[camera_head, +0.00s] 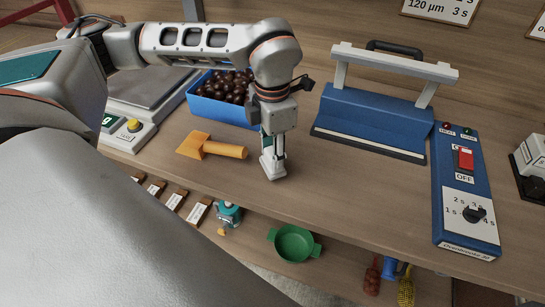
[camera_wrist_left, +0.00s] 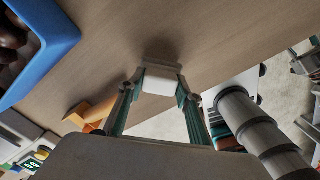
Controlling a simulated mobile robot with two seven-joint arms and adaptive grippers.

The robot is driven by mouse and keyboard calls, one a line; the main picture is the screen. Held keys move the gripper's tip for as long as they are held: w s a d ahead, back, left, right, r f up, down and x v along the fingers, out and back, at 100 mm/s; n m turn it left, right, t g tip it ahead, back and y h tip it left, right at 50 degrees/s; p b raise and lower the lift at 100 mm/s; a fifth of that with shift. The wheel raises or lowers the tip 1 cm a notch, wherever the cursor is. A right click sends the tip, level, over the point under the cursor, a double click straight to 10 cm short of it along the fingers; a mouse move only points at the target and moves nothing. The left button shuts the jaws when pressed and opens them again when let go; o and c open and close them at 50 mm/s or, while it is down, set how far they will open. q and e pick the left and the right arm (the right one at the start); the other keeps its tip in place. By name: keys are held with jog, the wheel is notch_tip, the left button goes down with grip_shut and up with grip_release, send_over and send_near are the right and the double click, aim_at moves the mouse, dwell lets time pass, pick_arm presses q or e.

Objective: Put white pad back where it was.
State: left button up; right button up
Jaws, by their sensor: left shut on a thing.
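My left gripper (camera_head: 272,160) points down over the front part of the wooden bench, between the orange scoop and the blue sealer. In the left wrist view, the left gripper (camera_wrist_left: 160,88) is shut on the white pad (camera_wrist_left: 160,83), a small pale block between its fingertips. In the head view the pad is hard to tell from the pale fingertips. The pad is close to the bench top; I cannot tell whether it touches. My right gripper is not in view.
An orange scoop (camera_head: 210,147) lies left of the gripper. A blue crate (camera_head: 222,110) of chestnuts stands behind it, by a scale (camera_head: 128,125). A blue sealer (camera_head: 370,118) and control box (camera_head: 463,190) stand right. Below the bench edge is a green bowl (camera_head: 293,243).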

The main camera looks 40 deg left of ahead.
aim_at(272, 152)
pick_arm(q)
jog(key=shift+f, duration=0.75)
jog(key=shift+f, duration=0.1)
jog(key=shift+f, duration=0.15)
jog(key=o, duration=1)
notch_tip(272, 152, up, 12)
jog(key=shift+r+p, duration=0.25)
jog(key=shift+p, duration=0.15)
